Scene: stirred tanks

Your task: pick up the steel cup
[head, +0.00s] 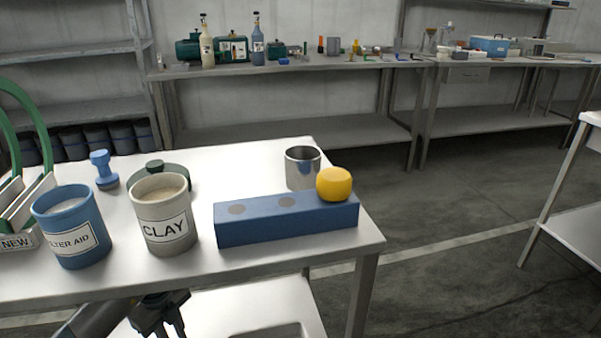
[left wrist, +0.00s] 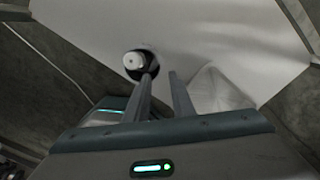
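The steel cup (head: 302,165) stands upright on the white table near its back right, in the head view. It is behind the blue block, and its lower part is partly hidden by the block and the yellow piece. My left gripper (head: 160,326) is at the bottom of the head view, at the table's front edge and lower than its top, well to the left of the cup. In the left wrist view its two fingers (left wrist: 162,66) are apart with nothing between them. The cup cannot be made out in the left wrist view. My right gripper is not in view.
The blue block (head: 288,223) bears a rounded yellow piece (head: 334,184) at its right end. A clay pot (head: 163,218), a blue filter aid pot (head: 71,229), a dark green lid (head: 176,178) and a blue stamp-like piece (head: 103,170) stand left. The table's right edge is near the cup.

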